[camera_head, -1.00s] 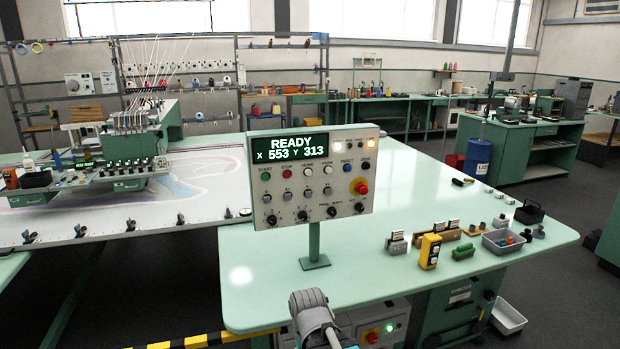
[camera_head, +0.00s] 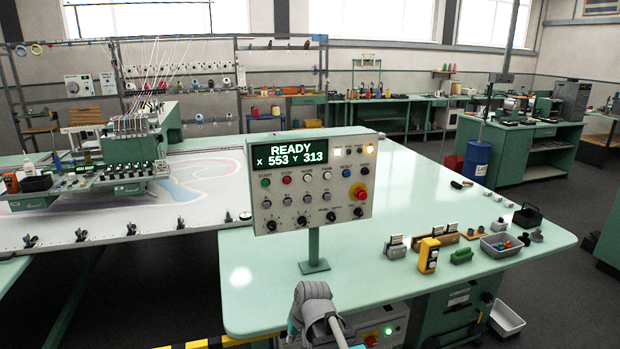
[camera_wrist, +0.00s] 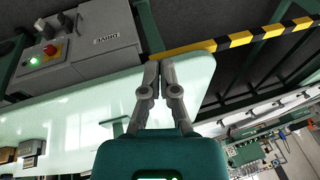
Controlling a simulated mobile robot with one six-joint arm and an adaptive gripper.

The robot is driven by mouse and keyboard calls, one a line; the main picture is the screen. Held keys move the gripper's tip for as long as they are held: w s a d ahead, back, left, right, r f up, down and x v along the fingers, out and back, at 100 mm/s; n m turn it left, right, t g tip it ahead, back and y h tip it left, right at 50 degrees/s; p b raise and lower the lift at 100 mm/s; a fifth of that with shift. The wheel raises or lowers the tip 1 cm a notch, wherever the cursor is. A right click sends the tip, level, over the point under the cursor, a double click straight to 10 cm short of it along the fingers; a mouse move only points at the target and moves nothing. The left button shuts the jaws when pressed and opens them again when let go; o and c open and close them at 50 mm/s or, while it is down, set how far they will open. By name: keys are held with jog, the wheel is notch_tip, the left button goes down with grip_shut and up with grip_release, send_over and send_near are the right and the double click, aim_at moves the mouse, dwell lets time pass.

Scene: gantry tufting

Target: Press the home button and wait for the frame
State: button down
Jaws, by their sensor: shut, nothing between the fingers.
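The control panel (camera_head: 278,222) stands upright on a post on the pale green table. Its screen (camera_head: 292,153) reads READY, X 553 Y 313. The home button (camera_head: 307,179) is a white button in the upper row, under the HOME label. The white frame bed (camera_head: 150,215) lies at the left, with the stitching head (camera_head: 133,150) above it. My gripper (camera_wrist: 159,66) shows in the wrist view, its fingers shut and empty, apart from the panel. In the head view my arm is low in front of the panel post; the fingertips are hidden there.
The table's right side holds a yellow button box (camera_head: 429,255), a grey tray (camera_head: 500,247) and small blocks. A red emergency knob (camera_head: 361,194) is on the panel's right. A drive cabinet (camera_wrist: 106,38) and striped barrier (camera_wrist: 240,38) show in the wrist view.

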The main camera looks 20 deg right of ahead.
aim_at(308, 178)
jog(key=w+d+r+m+t+y+p, duration=0.3)
jog(key=w+r+m+t+p, duration=0.5)
jog(key=w+r, duration=0.9)
jog(key=w+d+r+m+t+h+p, duration=0.1)
jog(key=w+d+r+m+t+h, duration=0.1)
jog(key=w+d+r+m+t, duration=0.1)
jog(key=w+d+r+m+t+h+p, duration=0.1)
jog(key=w+d+r+m+t+h, duration=0.2)
jog(key=d+r+m, duration=0.3)
jog(key=d+r, duration=0.2)
jog(key=d, duration=0.2)
jog(key=shift+w+d+r+t+h+p, duration=0.2)
jog(key=shift+w+r+t+h+p, duration=0.1)
jog(key=shift+t+p, duration=0.1)
jog(key=shift+w, duration=0.1)
jog(key=w, duration=1.3)
jog(key=shift+w+f, duration=0.3)
jog(key=shift+w, duration=0.05)
